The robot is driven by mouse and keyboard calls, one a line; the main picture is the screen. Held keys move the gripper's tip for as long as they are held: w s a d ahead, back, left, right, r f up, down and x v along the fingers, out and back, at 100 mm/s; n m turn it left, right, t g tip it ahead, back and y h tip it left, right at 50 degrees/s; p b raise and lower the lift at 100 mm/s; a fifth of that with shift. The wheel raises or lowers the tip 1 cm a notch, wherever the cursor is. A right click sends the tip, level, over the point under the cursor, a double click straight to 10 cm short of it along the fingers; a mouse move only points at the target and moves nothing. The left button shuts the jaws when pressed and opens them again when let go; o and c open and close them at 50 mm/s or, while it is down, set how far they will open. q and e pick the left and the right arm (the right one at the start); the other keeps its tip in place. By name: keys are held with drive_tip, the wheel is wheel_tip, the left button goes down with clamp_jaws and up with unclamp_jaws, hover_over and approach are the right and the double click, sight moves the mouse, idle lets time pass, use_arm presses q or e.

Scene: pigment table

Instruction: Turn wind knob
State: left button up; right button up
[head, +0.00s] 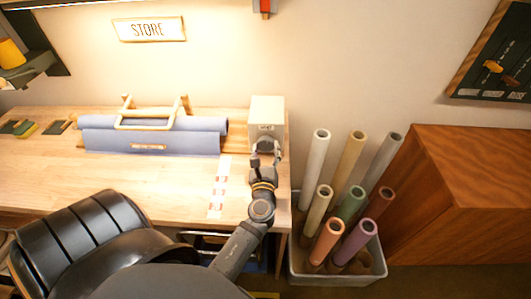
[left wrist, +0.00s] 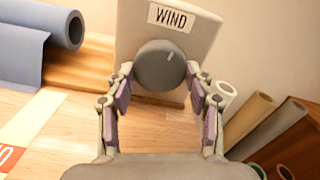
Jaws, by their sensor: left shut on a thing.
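The wind knob (left wrist: 158,66) is a round dark grey dial with a pale pointer line, on the front of a light box (left wrist: 205,32) labelled WIND. The line points up and slightly right in the left wrist view. The box (head: 267,108) stands at the right end of the wooden table in the head view. My left gripper (left wrist: 160,80) is shut on the knob, one finger on each side. In the head view my left gripper (head: 264,157) is at the front of the box and partly hides the knob. My right gripper is not in view.
A blue roll (head: 150,135) with a wooden handle frame lies left of the box. A red-and-white strip (head: 218,188) lies on the table (head: 170,180). A bin (head: 340,280) of several coloured tubes stands on the floor to the right, beside a brown wooden cabinet (head: 470,170).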

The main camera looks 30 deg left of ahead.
use_arm(q)
drive_tip(key=shift+n+b, duration=0.6)
drive_tip(key=shift+n, duration=0.6)
drive_tip(key=o, duration=1.2)
